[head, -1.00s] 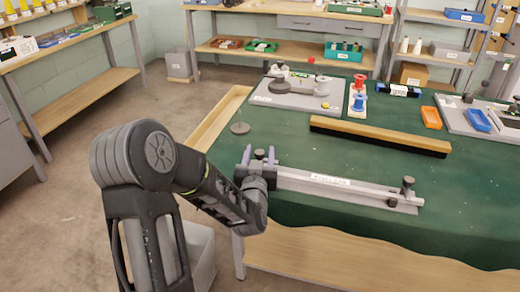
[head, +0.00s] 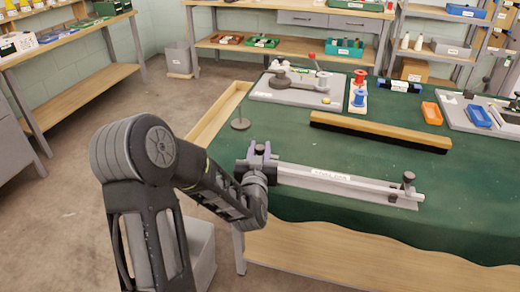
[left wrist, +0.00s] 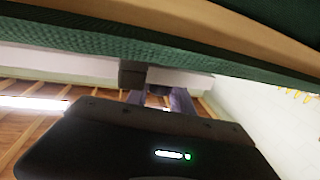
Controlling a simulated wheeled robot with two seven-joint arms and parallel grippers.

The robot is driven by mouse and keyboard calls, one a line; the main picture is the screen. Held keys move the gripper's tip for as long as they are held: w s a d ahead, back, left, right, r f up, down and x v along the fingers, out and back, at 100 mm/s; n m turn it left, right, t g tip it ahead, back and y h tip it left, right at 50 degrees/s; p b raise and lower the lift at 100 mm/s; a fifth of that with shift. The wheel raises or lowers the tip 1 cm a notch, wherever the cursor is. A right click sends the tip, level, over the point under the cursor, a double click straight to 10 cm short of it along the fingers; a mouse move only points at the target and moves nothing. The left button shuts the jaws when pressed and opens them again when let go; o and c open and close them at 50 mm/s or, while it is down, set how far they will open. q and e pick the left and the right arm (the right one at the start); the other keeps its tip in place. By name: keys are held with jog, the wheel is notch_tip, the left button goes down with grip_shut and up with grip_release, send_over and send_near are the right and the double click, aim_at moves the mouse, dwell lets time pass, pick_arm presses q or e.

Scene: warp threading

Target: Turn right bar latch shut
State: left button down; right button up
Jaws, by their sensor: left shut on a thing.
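A long light-grey bar (head: 335,181) with a white label lies along the near edge of the green table. A dark latch knob (head: 408,179) stands at its right end, with nothing touching it. My left gripper (head: 258,153) is at the bar's left end, its purple-grey fingers shut on a second dark latch knob (head: 259,149). The fingers and palm hide most of that latch, so its turn angle cannot be told. In the left wrist view the fingers (left wrist: 160,97) close around a dark part under the green cloth edge. My right gripper is not in view.
A wooden beam with dark bristles (head: 380,131) lies behind the bar. A grey board with fittings (head: 295,90), red and blue spools (head: 358,90) and an orange bin (head: 432,113) stand farther back. The green cloth (head: 280,140) between is mostly clear.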

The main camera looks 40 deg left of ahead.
pick_arm(q)
jog(key=m+h+b, duration=0.1)
jog(key=m+t+h+b, duration=0.1)
jog(key=h+b, duration=0.1)
jog(key=shift+a+f+t+b, duration=0.15)
jog(key=shift+f+t+b, duration=0.05)
jog(key=shift+t+b, duration=0.1)
jog(key=m+h+b, duration=0.1)
jog(key=m+h, duration=0.1)
jog(key=shift+t+h, duration=0.3)
jog(key=shift+h, duration=0.1)
jog(key=shift+m+h+b, duration=0.35)
jog(key=shift+m+h, duration=0.15)
jog(key=shift+h, duration=0.2)
jog(key=m+h, duration=0.1)
jog(key=h, duration=0.2)
jog(key=shift+r+m, duration=0.2)
jog(key=shift+m, duration=0.2)
jog(key=m+h+p, duration=0.2)
jog(key=m+h, duration=0.1)
jog(key=h, duration=0.2)
jog(key=shift+g, duration=0.4)
jog(key=shift+m+g+h+p, duration=0.35)
jog(key=shift+m+g+h, duration=0.25)
jog(key=shift+m+h, duration=0.55)
jog(key=shift+h, duration=0.25)
jog(key=c, duration=1.1)
grip_release()
